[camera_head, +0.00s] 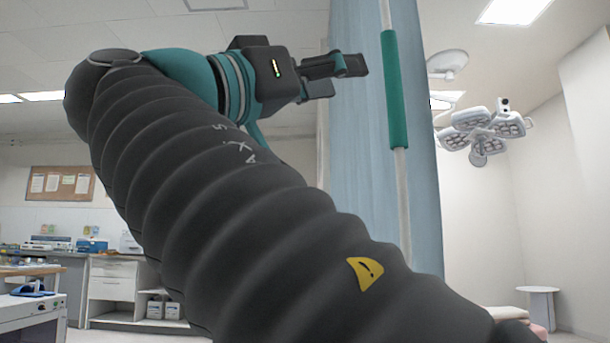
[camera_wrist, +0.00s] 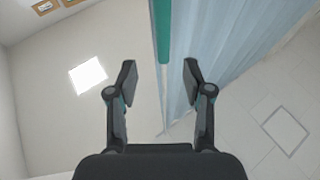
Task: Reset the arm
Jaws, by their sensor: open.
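My arm (camera_head: 215,190) rises from the lower right of the head view to an elbow at the upper left. It then bends back to the right toward my gripper (camera_head: 345,78). The gripper is raised high in front of the blue curtain. It is open, with its two fingers apart and nothing between them, as the wrist view also shows (camera_wrist: 160,85).
A blue curtain (camera_head: 350,170) and a white pole with a green sleeve (camera_head: 394,95) stand close to the gripper. A surgical lamp (camera_head: 480,130) hangs at the right. A counter with drawers (camera_head: 112,285) is at the left. A small white table (camera_head: 539,292) stands at the lower right.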

